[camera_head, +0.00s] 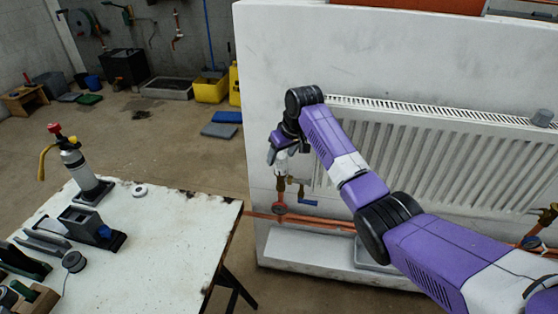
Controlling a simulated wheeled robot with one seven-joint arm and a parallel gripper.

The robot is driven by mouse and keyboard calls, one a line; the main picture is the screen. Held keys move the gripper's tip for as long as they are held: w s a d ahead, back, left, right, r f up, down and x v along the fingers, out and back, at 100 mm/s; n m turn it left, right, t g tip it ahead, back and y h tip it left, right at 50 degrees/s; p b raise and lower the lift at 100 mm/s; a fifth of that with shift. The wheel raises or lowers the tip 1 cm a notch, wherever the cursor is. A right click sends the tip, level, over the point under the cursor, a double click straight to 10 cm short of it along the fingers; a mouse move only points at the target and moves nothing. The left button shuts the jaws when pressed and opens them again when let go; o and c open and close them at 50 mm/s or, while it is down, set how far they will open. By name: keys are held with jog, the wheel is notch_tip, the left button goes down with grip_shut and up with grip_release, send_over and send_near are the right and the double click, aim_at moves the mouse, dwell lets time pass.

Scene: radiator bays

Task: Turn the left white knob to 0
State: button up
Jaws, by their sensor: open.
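The left white knob (281,167) sits on a brass valve at the left end of the radiator, mostly hidden behind my gripper. Its scale and pointer cannot be read from here. My gripper (279,156) is at the knob, reaching down from above with its jaws open. One grey finger shows at the knob's left; whether the fingers touch it cannot be told. My purple and white arm crosses in front of the radiator from the lower right.
The white ribbed radiator (430,160) hangs on a pale wall panel. A blue-handled valve (308,201) and copper pipes (325,221) lie below the knob. A grey knob (542,117) is at the radiator's right end. A white workbench (165,235) with tools stands at left.

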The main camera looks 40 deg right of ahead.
aim_at(279, 161)
jog(key=shift+x, duration=2.05)
grip_shut()
